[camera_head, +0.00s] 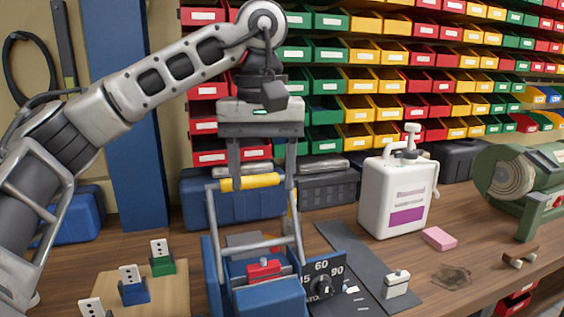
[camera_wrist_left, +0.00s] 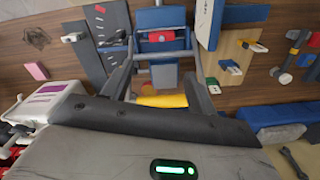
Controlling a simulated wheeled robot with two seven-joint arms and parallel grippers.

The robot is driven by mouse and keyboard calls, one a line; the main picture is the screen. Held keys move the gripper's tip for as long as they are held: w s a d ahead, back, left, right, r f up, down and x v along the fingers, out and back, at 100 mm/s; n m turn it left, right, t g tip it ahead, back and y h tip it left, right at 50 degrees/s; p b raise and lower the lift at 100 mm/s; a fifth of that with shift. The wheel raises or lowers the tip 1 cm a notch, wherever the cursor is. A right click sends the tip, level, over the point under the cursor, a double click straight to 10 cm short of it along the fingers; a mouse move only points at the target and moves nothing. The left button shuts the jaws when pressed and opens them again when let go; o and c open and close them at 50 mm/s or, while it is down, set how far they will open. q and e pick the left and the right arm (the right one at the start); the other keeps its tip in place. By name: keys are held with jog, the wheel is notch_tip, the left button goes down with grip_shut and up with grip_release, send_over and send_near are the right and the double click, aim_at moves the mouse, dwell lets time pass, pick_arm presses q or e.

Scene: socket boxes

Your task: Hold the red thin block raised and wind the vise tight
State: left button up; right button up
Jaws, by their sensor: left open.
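The red thin block (camera_head: 263,269) sits low on a blue body (camera_head: 268,298), which seems to be the vise, at the bottom centre of the head view. In the left wrist view the red block (camera_wrist_left: 157,36) lies near the top middle. My left gripper (camera_head: 257,247) is open above it, with its two long fingers spread on either side. It holds nothing that I can see. My right gripper is in neither view.
A dark dial plate (camera_head: 324,279) stands right of the vise. A white block (camera_head: 396,284) rests on a dark strip (camera_head: 350,247). A wooden board (camera_head: 176,290) with socketed blocks is left. A white jug (camera_head: 394,197), pink block (camera_head: 438,238) and green machine (camera_head: 535,180) stand right.

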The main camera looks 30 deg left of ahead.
pick_arm(q)
jog(key=b, duration=0.2)
send_near(263, 259)
notch_tip(263, 259, down, 11)
jog(key=shift+r+b, duration=0.2)
jog(key=shift+b, duration=0.4)
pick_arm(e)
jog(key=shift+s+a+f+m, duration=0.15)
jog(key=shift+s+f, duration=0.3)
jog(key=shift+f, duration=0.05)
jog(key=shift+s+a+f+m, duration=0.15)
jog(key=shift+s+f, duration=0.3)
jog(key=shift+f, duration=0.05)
pick_arm(q)
jog(key=c, duration=0.6)
jog(key=shift+c, duration=0.3)
jog(key=shift+r+p, duration=0.3)
jog(key=shift+r, duration=0.35)
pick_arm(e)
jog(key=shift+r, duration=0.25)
